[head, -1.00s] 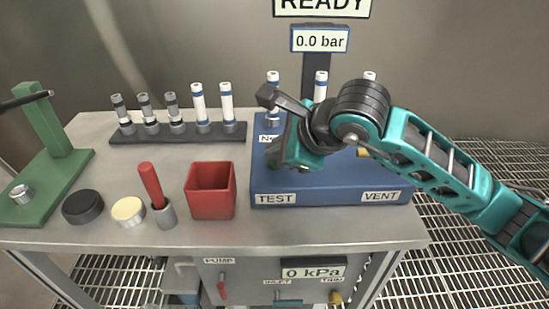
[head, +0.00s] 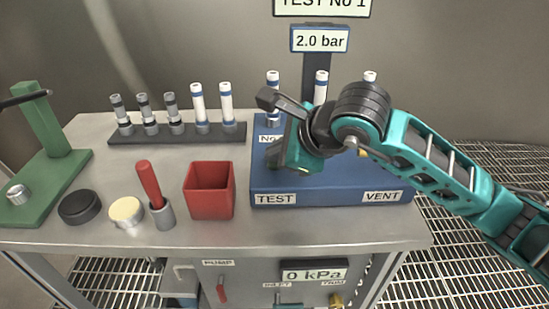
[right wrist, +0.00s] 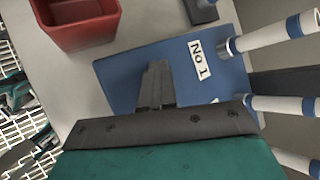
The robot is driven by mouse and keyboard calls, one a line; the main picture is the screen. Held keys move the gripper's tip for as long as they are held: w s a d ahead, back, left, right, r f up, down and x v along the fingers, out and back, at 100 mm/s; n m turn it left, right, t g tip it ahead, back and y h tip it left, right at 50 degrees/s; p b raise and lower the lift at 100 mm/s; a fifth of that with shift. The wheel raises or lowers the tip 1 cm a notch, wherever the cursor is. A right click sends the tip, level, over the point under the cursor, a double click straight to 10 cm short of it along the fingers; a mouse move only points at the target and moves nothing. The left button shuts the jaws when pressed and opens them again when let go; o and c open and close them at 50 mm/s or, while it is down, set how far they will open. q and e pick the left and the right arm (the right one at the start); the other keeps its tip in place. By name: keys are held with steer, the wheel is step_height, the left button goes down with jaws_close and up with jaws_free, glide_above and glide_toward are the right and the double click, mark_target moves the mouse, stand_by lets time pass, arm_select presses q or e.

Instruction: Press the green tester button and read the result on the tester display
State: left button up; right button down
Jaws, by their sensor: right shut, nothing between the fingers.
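The blue tester (head: 330,185) stands on the right of the bench with TEST (head: 276,198) and VENT (head: 382,196) labels on its front. Its upper display (head: 321,4), partly cut off by the picture's top edge, reads "TEST No 1". The display below it (head: 320,39) reads "2.0 bar". My right gripper (head: 274,157) is shut and empty, pointing down over the tester's left part above the TEST label. In the right wrist view its closed fingers (right wrist: 155,75) are over the blue top beside the "No 1" label (right wrist: 201,59). The green button is hidden, so contact cannot be seen. My left gripper is out of view.
White tubes with blue bands (head: 321,87) stand at the tester's back. A red bin (head: 209,192) is close on its left. A dark rack (head: 180,135) holds several tubes. A red-handled tool (head: 151,185), two round pads and a green stand (head: 55,150) are further left.

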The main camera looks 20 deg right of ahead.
steer(key=shift+s+f, duration=0.1)
steer(key=shift+f, duration=0.35)
steer(key=shift+r+p, duration=0.55)
steer(key=shift+r, duration=0.65)
step_height(320, 180, up, 6)
steer(key=p, duration=0.4)
steer(key=shift+r, duration=0.1)
